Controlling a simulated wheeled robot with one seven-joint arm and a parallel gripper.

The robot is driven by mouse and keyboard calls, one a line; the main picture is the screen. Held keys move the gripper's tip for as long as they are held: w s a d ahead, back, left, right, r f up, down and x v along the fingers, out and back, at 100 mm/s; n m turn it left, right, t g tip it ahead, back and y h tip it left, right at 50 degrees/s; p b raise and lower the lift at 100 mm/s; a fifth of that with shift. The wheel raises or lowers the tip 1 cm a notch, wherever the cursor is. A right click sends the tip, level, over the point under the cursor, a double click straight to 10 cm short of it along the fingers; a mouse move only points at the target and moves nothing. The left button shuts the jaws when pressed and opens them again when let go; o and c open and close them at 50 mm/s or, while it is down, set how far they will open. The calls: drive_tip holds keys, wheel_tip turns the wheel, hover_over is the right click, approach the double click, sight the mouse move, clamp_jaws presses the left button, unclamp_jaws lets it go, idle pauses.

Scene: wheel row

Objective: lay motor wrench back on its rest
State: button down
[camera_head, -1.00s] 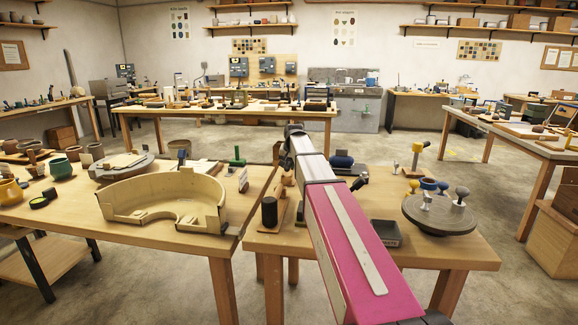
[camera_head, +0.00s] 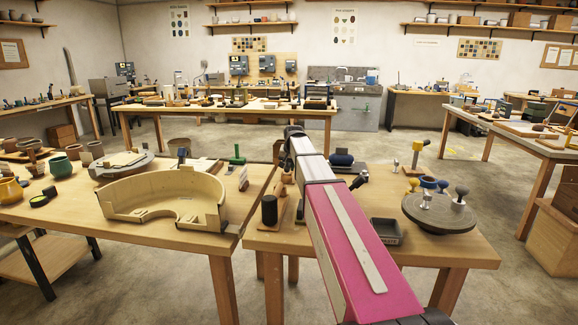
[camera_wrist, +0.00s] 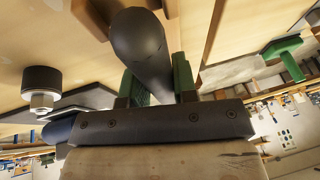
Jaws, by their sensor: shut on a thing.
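In the wrist view my gripper (camera_wrist: 158,88) has its two green fingers closed on a thick, dark grey rounded handle (camera_wrist: 138,40), which I take to be the motor wrench. The handle's rounded end faces the camera; its far end is hidden. In the head view my pink and silver arm reaches over the near worktable and hides the gripper and what it holds. I cannot clearly tell which thing is the wrench's rest, or whether the handle touches anything.
The near right table holds a dark cylinder on a wooden base (camera_head: 269,211), a small dark tray (camera_head: 387,231), a round grey wheel (camera_head: 440,213) and a yellow-topped tool (camera_head: 417,155). A cream curved basin (camera_head: 165,200) stands on the left table.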

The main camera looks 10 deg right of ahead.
drive_tip(key=shift+f, duration=0.4)
drive_tip(key=c, duration=0.8)
unclamp_jaws()
drive_tip(key=shift+v, duration=4)
